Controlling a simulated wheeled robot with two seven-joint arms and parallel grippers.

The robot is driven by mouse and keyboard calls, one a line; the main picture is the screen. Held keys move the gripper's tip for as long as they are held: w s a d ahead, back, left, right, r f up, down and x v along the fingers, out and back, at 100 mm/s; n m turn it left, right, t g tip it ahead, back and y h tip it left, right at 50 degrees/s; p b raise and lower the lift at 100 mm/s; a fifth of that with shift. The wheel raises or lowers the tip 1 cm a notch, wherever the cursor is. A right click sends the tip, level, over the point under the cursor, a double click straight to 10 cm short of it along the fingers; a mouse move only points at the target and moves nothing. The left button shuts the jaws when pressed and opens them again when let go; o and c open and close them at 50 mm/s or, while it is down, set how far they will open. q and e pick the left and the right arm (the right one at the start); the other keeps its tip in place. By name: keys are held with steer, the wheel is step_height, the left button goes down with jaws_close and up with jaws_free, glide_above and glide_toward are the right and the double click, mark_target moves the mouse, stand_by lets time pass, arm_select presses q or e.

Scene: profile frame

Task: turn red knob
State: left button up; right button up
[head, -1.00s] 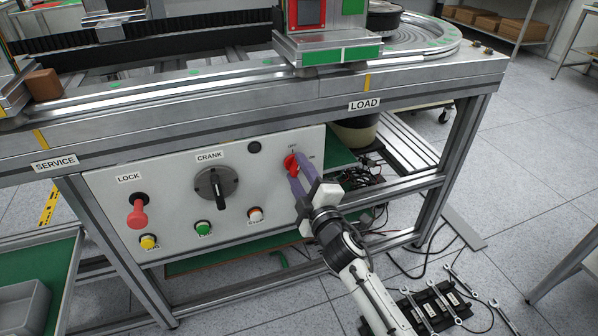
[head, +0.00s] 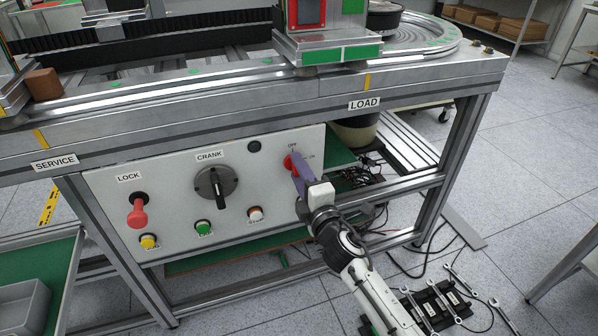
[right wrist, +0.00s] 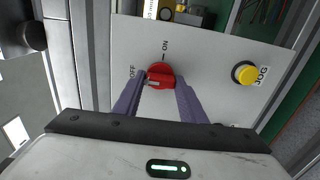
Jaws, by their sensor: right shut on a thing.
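The red knob (head: 288,163) is on the right part of the white control panel (head: 180,184), with an OFF label above it and an ON label to its right. My right gripper (head: 297,168) reaches it from the lower right and partly covers it. In the right wrist view, the purple fingers (right wrist: 162,84) are shut on the red knob (right wrist: 160,73), one on each side. There, OFF is left of the knob and ON is above it. A pale mark on the knob lies on its OFF side. My left gripper is out of view.
Left of the knob are a black crank (head: 215,187), a red lock handle (head: 138,211), and yellow, green (head: 203,228) and pale buttons. A yellow JOG button (right wrist: 245,73) shows in the right wrist view. The metal bench frame (head: 420,200) stands to the right.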

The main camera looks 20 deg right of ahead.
steer(key=o, duration=1.1)
steer(key=shift+c, duration=0.2)
arm_select(q)
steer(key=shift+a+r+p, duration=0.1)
steer(key=shift+p, duration=0.35)
arm_select(e)
steer(key=s, duration=1)
steer(key=shift+s+d, duration=0.15)
steer(key=shift+d, duration=0.05)
